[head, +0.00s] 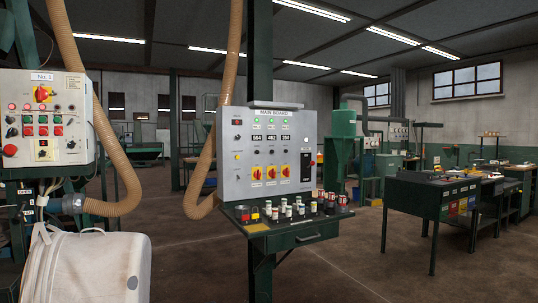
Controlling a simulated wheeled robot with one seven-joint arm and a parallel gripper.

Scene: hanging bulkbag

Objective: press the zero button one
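A grey panel labelled "MAIN BOARD" (230,185) stands upright on a dark green post in the middle of the head view. It has three numeric displays (271,136) in a row, small dark buttons or knobs below them, and three red-and-yellow rotary switches (271,173) lower down. A small yellow button (238,156) and a red display (237,122) are on its left side. The small labels are too small to read, so I cannot tell which button is zero button one. My gripper is not in view.
A shelf with a drawer (310,237) juts out below the board and carries several small jars. A dark workbench (420,195) is at right. Floor (355,265) between is clear.

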